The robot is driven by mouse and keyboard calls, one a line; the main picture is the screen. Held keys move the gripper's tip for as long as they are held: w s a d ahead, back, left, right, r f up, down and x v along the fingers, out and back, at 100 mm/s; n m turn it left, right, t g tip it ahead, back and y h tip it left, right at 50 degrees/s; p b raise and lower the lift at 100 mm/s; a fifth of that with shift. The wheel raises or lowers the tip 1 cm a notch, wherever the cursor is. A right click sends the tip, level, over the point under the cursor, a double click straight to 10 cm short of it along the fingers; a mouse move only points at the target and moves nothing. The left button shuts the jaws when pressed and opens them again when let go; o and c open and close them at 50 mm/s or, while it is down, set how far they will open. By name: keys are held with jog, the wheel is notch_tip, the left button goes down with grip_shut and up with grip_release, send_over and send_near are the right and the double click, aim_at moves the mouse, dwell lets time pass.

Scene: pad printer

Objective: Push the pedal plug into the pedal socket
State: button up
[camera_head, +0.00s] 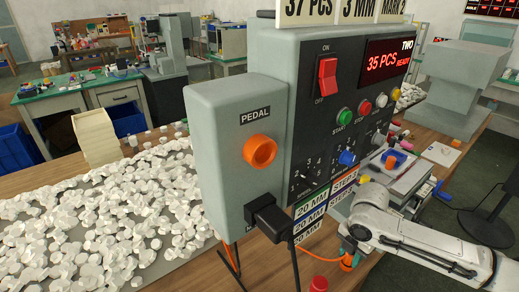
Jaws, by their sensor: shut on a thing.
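The pedal socket (260,151) is an orange ring with a dark orange hollow, under the word PEDAL on the grey side box (205,140). Nothing is in it. My gripper (347,252) is low at the right of the control box, below and to the right of the socket and well apart from it. It is shut on a small orange piece with an orange cable, which looks like the pedal plug (348,264). The fingers and much of the plug are small and partly hidden, so the plug's facing is hard to tell.
A black plug (270,216) with a black cable sticks out below the pedal socket. The dark control panel (340,130) has a red switch, buttons and a blue knob. White pieces (110,220) cover the table at left. A red-capped item (318,284) stands at the bottom.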

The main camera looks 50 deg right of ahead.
grip_shut()
jog(key=shift+r, duration=0.1)
jog(key=shift+r+p, duration=2.2)
jog(key=shift+r, duration=0.25)
jog(key=shift+f, duration=0.1)
